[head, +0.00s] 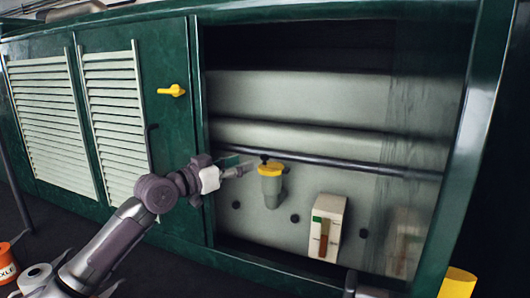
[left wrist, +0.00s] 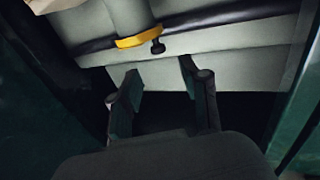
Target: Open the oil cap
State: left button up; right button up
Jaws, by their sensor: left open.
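The oil cap (head: 271,169) is yellow and sits on a grey filler neck (head: 271,190) inside the open compartment, with a small dark knob on top. In the left wrist view the yellow cap (left wrist: 139,41) and its knob (left wrist: 157,47) show upside down, beyond the fingertips. The cap looks closed on the neck. My left gripper (head: 243,169) points right at the cap, just left of it. In the left wrist view my left gripper (left wrist: 160,80) has its fingers apart with nothing between them. My right gripper is not clearly in view.
A dark horizontal pipe (head: 350,163) runs behind the cap. A white box with a red and green gauge (head: 326,228) is right of the neck. The green compartment frame (head: 201,110) stands close to my left wrist. A yellow handle (head: 172,90) is on the door at left.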

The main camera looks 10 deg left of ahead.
aim_at(262, 157)
pick_arm(q)
jog(key=p+x, duration=0.2)
jog(key=x, duration=0.6)
jog(key=shift+d+r, duration=0.1)
jog(key=shift+w+d, duration=0.3)
jog(key=shift+w, duration=0.15)
pick_arm(e)
jog(key=r, duration=0.1)
jog(key=w+r, duration=0.1)
jog(key=r, duration=0.1)
jog(key=shift+w+d, duration=0.35)
pick_arm(q)
grip_shut()
pick_arm(e)
jog(key=shift+s, duration=0.2)
